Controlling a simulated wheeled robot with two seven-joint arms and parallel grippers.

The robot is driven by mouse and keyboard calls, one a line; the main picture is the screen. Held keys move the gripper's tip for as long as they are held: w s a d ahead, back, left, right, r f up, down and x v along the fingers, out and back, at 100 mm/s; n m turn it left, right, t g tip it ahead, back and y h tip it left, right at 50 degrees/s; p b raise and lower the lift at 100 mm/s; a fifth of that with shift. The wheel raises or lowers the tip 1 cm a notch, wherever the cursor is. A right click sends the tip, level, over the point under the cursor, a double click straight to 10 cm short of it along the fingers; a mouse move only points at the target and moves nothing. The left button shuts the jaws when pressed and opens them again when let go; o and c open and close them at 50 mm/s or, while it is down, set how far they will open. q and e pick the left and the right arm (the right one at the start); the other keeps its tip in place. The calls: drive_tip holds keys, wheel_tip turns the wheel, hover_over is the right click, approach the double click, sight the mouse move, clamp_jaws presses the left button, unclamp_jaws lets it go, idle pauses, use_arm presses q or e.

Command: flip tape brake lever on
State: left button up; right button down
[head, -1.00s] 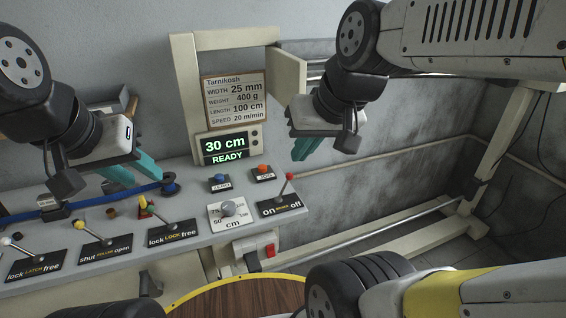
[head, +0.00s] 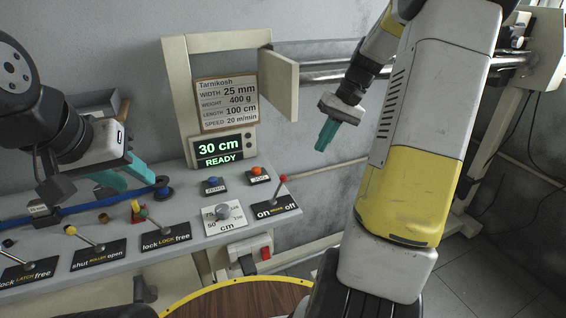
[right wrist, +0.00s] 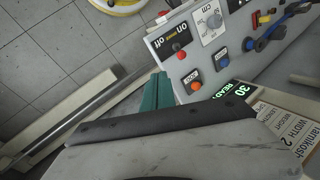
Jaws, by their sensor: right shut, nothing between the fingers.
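The brake lever (head: 283,180) has a red ball knob and stands on a black plate marked on, BRAKE and off (head: 276,208), at the right end of the console. It leans right, toward off. The fingers also show in the right wrist view (right wrist: 157,92). My left gripper (head: 127,175) is open and empty over the console's left part.
A length dial (head: 222,212), a blue button (head: 214,185) and an orange button (head: 257,171) sit beside the brake plate. The display (head: 222,150) reads 30 cm READY. Several other levers stand to the left.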

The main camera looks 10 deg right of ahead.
drive_tip(key=shift+w+d+f, duration=0.35)
drive_tip(key=shift+d+f, duration=0.3)
drive_tip(key=shift+f, duration=0.05)
drive_tip(key=shift+f, duration=0.1)
approach(280, 187)
drive_tip(key=shift+f, duration=2.4)
drive_tip(key=shift+w+d, duration=0.35)
drive_tip(key=shift+d, duration=0.05)
